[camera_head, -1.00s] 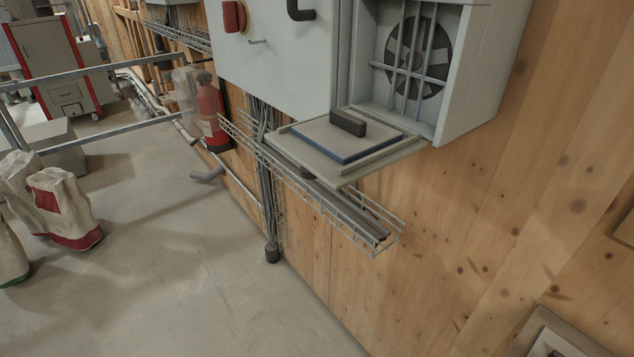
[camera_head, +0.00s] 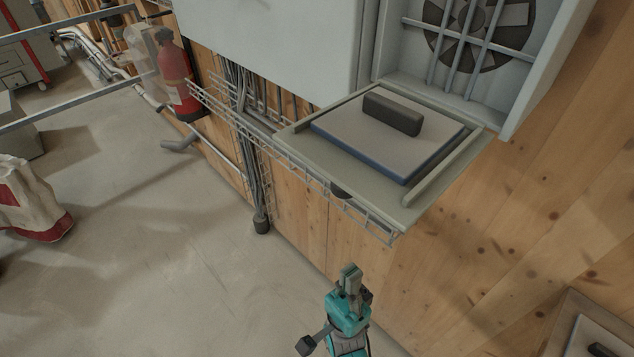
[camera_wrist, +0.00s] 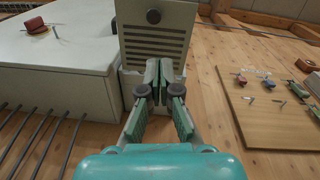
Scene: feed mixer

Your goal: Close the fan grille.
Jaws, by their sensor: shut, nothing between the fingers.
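The fan grille (camera_head: 385,205) is a grey-green framed panel hinged at its back edge below the fan box. It hangs open, folded down to about level. A pale filter pad with a blue edge (camera_head: 380,135) and a dark handle (camera_head: 393,115) lies on its inner side. My gripper (camera_head: 350,275) is in front of and below the grille's front edge, apart from it, with its fingers pointing up. It is shut and empty. In the wrist view, the slotted outer face of the grille (camera_wrist: 157,38) shows beyond my gripper's fingertips (camera_wrist: 166,66).
The fan (camera_head: 478,30) sits behind bars in the open box. A grey cabinet (camera_head: 270,45) adjoins on the left. A wire cable tray (camera_head: 300,175) runs below the grille. A red extinguisher (camera_head: 175,75) stands farther left.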

